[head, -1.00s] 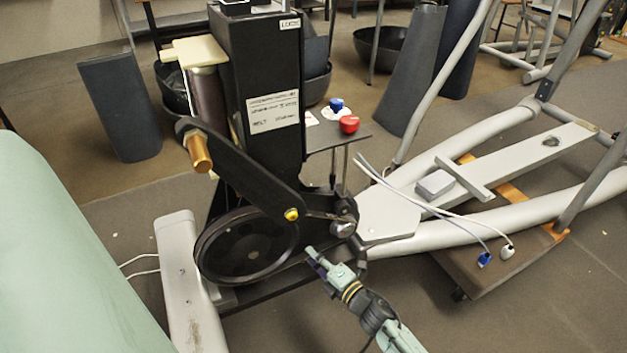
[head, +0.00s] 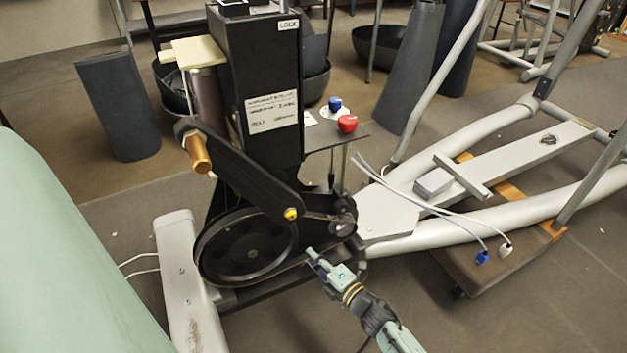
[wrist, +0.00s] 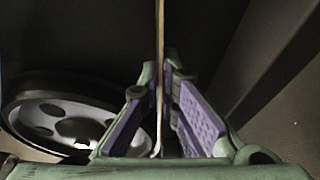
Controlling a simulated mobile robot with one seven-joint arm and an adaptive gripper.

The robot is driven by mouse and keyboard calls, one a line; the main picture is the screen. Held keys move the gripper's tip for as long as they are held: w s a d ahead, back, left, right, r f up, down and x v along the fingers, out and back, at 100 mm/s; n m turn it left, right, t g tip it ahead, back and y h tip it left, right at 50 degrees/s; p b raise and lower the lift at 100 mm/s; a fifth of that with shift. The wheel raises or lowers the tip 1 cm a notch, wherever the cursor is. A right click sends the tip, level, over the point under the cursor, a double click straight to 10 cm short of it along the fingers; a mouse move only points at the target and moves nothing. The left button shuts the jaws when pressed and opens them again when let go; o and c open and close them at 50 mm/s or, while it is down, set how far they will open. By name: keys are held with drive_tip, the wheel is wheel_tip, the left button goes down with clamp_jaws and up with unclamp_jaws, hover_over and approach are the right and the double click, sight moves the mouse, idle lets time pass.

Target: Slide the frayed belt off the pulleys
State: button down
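The large dark pulley (head: 246,253) stands low on the black upright, with a black band around its rim. A small pulley (head: 342,220) sits to its right, partly behind the linkage. My gripper (head: 311,254) is at the lower right, beside the lower run between the pulleys. In the wrist view, a thin strand, apparently the belt (wrist: 160,45), runs edge-on between the purple-padded fingers (wrist: 160,95). The fingers stand apart, with gaps visible on both sides of the strand. A spoked wheel (wrist: 62,127) shows at left. Fraying is too small to tell.
A black crank arm (head: 240,170) with a copper-coloured peg (head: 199,155) slants above the large pulley. A small shelf (head: 352,133) holds a red knob (head: 347,123) and a blue knob (head: 335,104). Grey frame tubes (head: 450,236) and loose cables lie to the right.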

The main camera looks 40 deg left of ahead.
drive_tip(key=shift+s+d+p, duration=0.35)
drive_tip(key=shift+d+p, duration=0.05)
drive_tip(key=shift+d, duration=0.35)
drive_tip(key=shift+s+d+p, duration=0.3)
drive_tip(key=shift+d+p, duration=0.05)
drive_tip(key=shift+d, duration=0.4)
idle(3.1)
drive_tip(key=s+d+p, duration=0.2)
drive_tip(key=s+d, duration=0.2)
drive_tip(key=d, duration=0.7)
drive_tip(key=shift+s, duration=0.25)
idle(0.8)
